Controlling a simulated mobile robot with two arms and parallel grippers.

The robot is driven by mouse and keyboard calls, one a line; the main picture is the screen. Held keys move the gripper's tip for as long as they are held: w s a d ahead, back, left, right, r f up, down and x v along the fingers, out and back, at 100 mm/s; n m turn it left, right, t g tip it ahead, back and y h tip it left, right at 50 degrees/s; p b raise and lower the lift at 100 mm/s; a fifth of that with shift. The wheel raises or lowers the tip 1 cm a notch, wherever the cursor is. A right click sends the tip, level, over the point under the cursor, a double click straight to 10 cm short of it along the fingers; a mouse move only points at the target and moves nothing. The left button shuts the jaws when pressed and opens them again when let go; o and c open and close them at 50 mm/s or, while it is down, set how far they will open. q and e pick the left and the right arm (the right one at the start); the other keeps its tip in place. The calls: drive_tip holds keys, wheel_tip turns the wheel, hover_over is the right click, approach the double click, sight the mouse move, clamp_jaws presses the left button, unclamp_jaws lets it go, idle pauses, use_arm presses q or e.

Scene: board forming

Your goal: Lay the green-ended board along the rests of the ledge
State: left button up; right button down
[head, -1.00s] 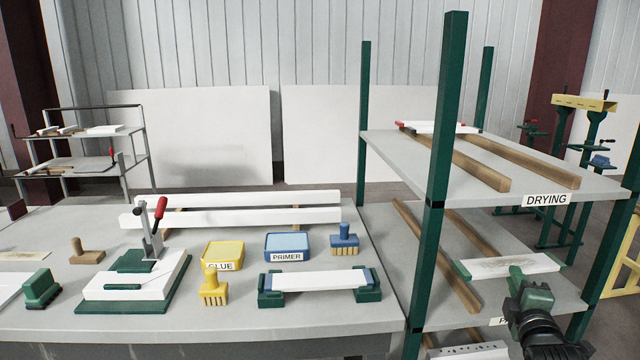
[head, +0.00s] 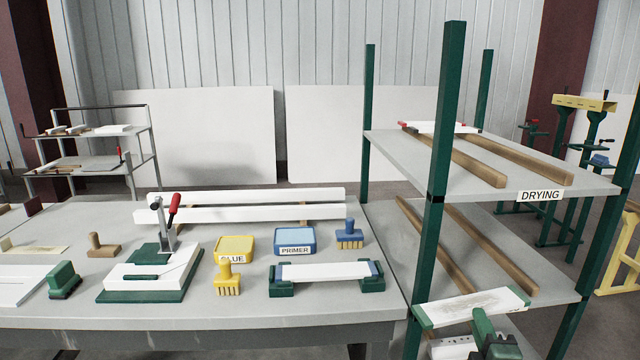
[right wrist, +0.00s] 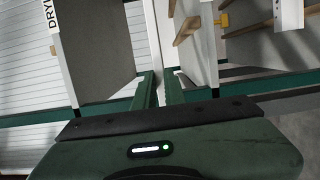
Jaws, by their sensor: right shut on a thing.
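The green-ended board (head: 468,307) is white with a grey smear on top. My right gripper (head: 484,320) is shut on its near long side. The board is held level in front of the shelf rack, with its left end near the green post. In the right wrist view the green fingers (right wrist: 158,90) show, but I cannot make out the board clearly. On the table's back part, long white rails (head: 240,213) run left to right with small wooden pieces (head: 306,212) beside them. I cannot tell whether this is the ledge with its rests. My left gripper is not in view.
A blue-ended board (head: 325,273) lies across two green blocks at the table's front right. Glue (head: 234,248) and primer (head: 294,241) trays, brushes and a clamp jig (head: 155,277) stand nearby. The rack's green post (head: 437,150) rises between table and shelves. The lower shelf's wooden rails (head: 490,250) are bare.

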drive_tip(key=s+a+r+n+y+p, duration=0.1)
drive_tip(key=s+a+y, duration=0.1)
drive_tip(key=s+a, duration=1)
drive_tip(key=shift+s+a+r+n+y, duration=0.3)
drive_tip(key=shift+s+n+y, duration=0.1)
drive_tip(key=shift+s, duration=0.5)
